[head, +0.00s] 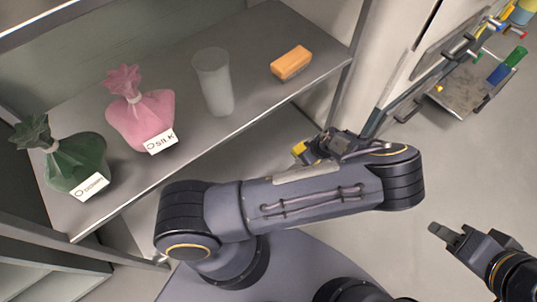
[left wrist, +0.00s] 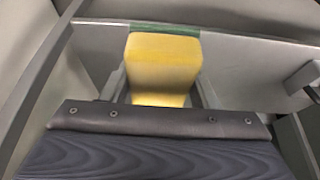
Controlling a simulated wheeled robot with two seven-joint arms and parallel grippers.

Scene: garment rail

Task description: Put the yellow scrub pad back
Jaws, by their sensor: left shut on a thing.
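The yellow scrub pad (left wrist: 163,62) stands out between the two fingers of my left gripper (left wrist: 162,92) in the left wrist view, and the gripper is shut on it. In the head view a small yellow bit of the pad (head: 299,148) shows at my left gripper (head: 312,150), below the shelf's right front edge. The rest is hidden by the gripper and arm. A green strip lies at the pad's far end; I cannot tell whether it belongs to the pad. My right gripper (head: 450,234) is at the lower right, away from the shelf, with no held thing visible.
The grey shelf (head: 255,100) holds a dark green bag (head: 75,160), a pink bag (head: 145,115) labelled SILK, a frosted cup (head: 214,82) and an orange block (head: 291,62). A grey panel or tray (head: 470,85) with several coloured items stands at upper right. Floor between is clear.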

